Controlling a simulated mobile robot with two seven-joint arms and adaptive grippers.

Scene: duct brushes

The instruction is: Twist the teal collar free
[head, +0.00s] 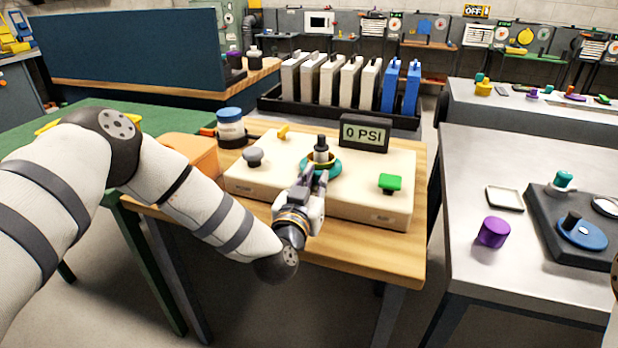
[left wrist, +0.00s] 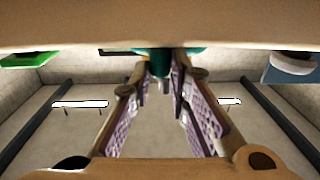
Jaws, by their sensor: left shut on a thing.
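The teal collar (head: 334,167) sits flat around the yellow ring and dark post (head: 321,150) on top of the cream box (head: 260,177). My left gripper (head: 319,176) reaches it from the front and is shut on its near side. In the left wrist view the teal collar (left wrist: 154,62) shows between the two fingertips at the top middle. The fingers hide part of the collar's near edge. My right gripper is not in view.
A display (head: 364,133) reading 0 PSI stands behind the collar. A blue-lidded jar (head: 230,126) and a rack of white and blue panels (head: 340,112) stand behind. A grey table (head: 465,220) is at right.

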